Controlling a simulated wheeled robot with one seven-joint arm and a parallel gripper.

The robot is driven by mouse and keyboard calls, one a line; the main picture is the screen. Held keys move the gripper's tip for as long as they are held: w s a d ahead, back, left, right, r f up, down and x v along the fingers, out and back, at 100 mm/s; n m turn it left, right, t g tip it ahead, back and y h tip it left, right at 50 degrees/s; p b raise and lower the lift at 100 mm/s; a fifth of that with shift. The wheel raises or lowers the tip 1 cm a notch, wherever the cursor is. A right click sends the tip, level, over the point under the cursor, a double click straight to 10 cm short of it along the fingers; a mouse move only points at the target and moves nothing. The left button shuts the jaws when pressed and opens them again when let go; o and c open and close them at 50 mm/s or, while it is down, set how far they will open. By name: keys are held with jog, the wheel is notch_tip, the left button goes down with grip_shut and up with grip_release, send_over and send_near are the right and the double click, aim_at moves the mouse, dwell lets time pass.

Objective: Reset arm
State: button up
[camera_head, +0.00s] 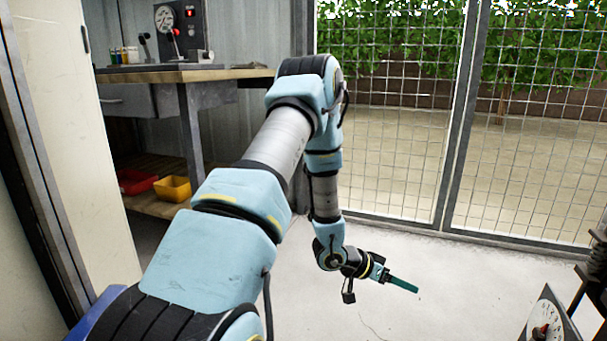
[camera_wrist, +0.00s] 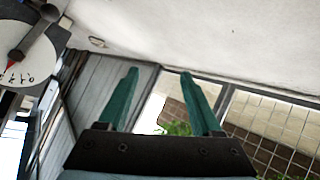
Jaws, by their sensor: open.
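My gripper (camera_head: 403,285) shows in the head view at the end of my bent arm, above the pale floor and pointing to the right. In the wrist view my gripper (camera_wrist: 160,72) has two green fingers standing apart with a clear gap between them. Nothing is between the fingers. In the head view the two fingers overlap, so the gap does not show there.
A workbench (camera_head: 185,75) with a control box (camera_head: 180,30) stands at the back left. A red bin (camera_head: 137,181) and a yellow bin (camera_head: 172,188) sit on its lower shelf. A mesh fence (camera_head: 400,130) closes the back. A dial panel (camera_head: 547,318) stands at lower right. The floor (camera_head: 470,285) between is clear.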

jog(key=w+a+r+n+t+y+p, duration=0.15)
jog(key=w+a+r+n+y, duration=0.35)
jog(key=a, duration=0.6)
jog(key=a+r+t+y, duration=0.2)
jog(key=a+r+y, duration=0.1)
jog(key=a+r, duration=0.55)
jog(key=s+a+r+n+g+y+p, duration=0.1)
jog(key=s+a+r+n+g+y, duration=0.2)
jog(key=s+a, duration=0.4)
jog(key=s+a+r+n+g+p, duration=0.1)
jog(key=s+a+r+n, duration=0.1)
jog(key=s+a+r, duration=0.5)
notch_tip(320, 180, up, 36)
jog(key=d+p, duration=0.1)
jog(key=p, duration=3.6)
jog(key=shift+s+d, duration=0.3)
jog(key=shift+d, duration=0.05)
jog(key=shift+t, duration=0.25)
